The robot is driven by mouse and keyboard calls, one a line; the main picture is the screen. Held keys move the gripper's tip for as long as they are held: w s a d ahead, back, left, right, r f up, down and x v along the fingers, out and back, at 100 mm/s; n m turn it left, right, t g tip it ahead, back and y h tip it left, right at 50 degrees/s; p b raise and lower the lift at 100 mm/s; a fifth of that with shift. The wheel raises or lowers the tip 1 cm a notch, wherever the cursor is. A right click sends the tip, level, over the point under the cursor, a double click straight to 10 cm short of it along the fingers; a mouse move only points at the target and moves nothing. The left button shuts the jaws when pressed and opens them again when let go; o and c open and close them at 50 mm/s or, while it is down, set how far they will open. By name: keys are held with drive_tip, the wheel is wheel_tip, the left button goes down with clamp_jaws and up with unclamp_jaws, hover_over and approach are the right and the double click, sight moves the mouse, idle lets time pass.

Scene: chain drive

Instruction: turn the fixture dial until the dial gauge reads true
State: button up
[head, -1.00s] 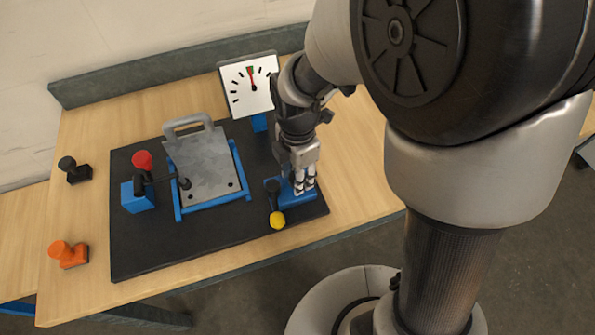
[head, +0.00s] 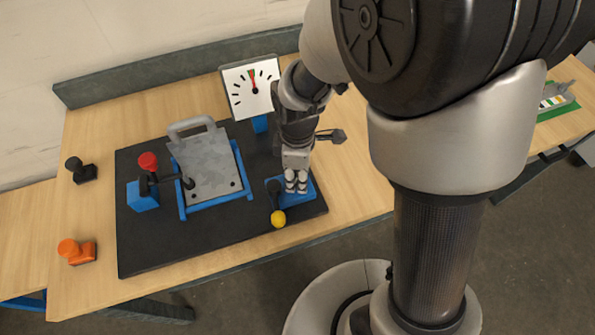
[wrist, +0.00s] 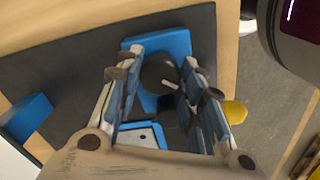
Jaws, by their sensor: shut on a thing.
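The fixture dial is a dark round knob (wrist: 158,74) with a pale pointer line, on a blue block (wrist: 172,46). It shows between my gripper's fingers in the wrist view, and my gripper (head: 296,188) is shut on it. In the head view my fingers hide the dial, at the right end of the black board. The dial gauge (head: 240,100) stands behind, with a white face, black ticks and a green mark near the top. Its red needle points up, slightly left, at or very near the green mark; I cannot tell an exact match.
A yellow-knobbed lever (head: 278,219) is close beside my fingers. A grey plate with a handle (head: 205,165) sits in a blue frame on the black board (head: 150,255). A red-knobbed clamp (head: 148,161) is left of it. Black (head: 82,171) and orange (head: 77,252) pieces stand farther left.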

idle(0.3)
drive_tip(key=o, duration=1.1)
drive_tip(key=shift+c, duration=0.2)
wheel_tip(320, 180, up, 12)
